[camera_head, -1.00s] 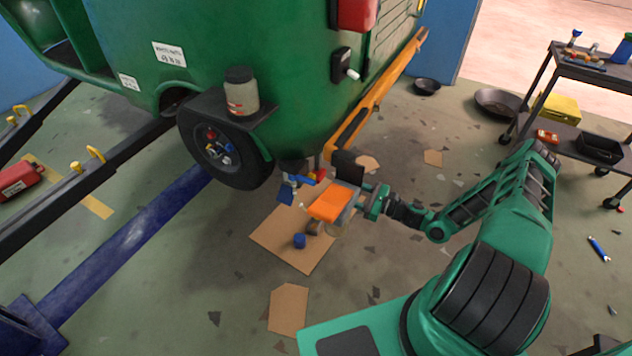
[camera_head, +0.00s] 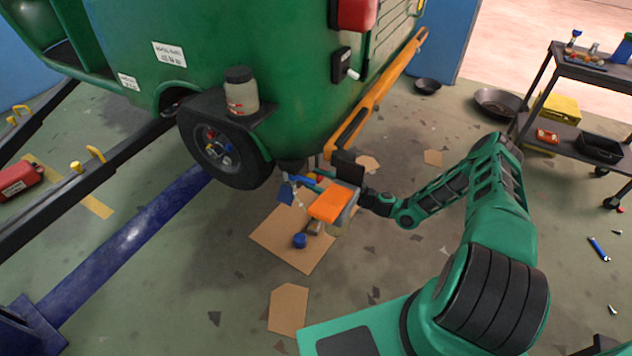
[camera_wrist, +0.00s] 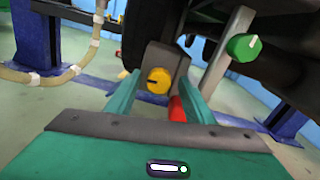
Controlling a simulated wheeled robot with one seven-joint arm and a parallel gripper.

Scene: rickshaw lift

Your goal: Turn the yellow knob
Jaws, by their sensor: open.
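In the wrist view the round yellow knob (camera_wrist: 158,80) with a dark slot mark sits on a grey plate (camera_wrist: 165,57) under the vehicle. My gripper (camera_wrist: 161,84) is open, its two teal fingers one to each side of the knob. Whether either finger touches the knob cannot be told. A red cylinder (camera_wrist: 178,108) lies just below and right of the knob, close to the right finger. A green knob (camera_wrist: 243,47) is at upper right on a pale bar. In the head view my gripper end is largely hidden by an orange-topped block, and the yellow knob cannot be made out.
The green vehicle (camera_head: 205,55) overhangs the work spot, with its black wheel (camera_head: 225,158) beside it. The orange-topped block (camera_head: 329,204) stands by my wrist near a cardboard sheet (camera_head: 280,240). A hose (camera_wrist: 60,80) hangs at left. A trolley (camera_head: 590,75) stands far right.

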